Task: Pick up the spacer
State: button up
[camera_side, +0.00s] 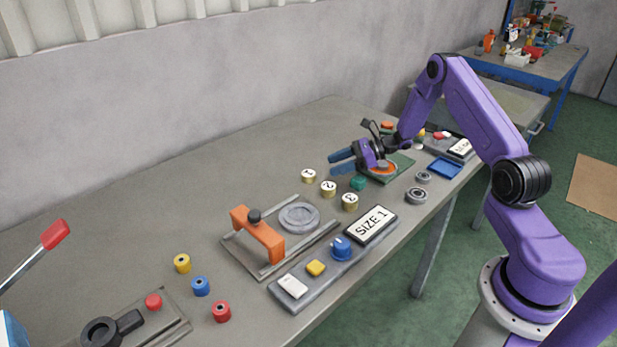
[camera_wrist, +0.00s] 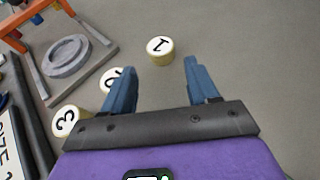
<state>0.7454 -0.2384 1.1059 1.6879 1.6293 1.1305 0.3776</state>
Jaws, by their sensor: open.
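My gripper (camera_side: 336,163) is open and empty above the table, its two blue fingers pointing left in the side view. In the wrist view my gripper (camera_wrist: 145,68) shows its fingers apart. Three brass-rimmed cylinders with white numbered tops stand in a row near it: "1" (camera_side: 308,176), "2" (camera_side: 328,188) and "3" (camera_side: 350,202). In the wrist view the "1" cylinder (camera_wrist: 160,52) shows beyond and between the fingertips. The "2" (camera_wrist: 112,78) is partly hidden by the left finger; "3" (camera_wrist: 66,121) lies farther left. I cannot tell which thing is the spacer.
A fixture with an orange bridge (camera_side: 257,235) and grey ring (camera_side: 299,217) stands left of the cylinders. A control panel (camera_side: 335,262) labelled "SIZE 1" runs along the front edge. Yellow (camera_side: 182,263), blue (camera_side: 200,286) and red (camera_side: 221,311) holed cylinders stand farther left. The table's back is clear.

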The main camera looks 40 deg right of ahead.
aim_at(311, 173)
jog(key=shift+x, duration=4)
jog(key=c, duration=0.9)
jog(key=shift+r, duration=0.1)
jog(key=shift+c, duration=0.5)
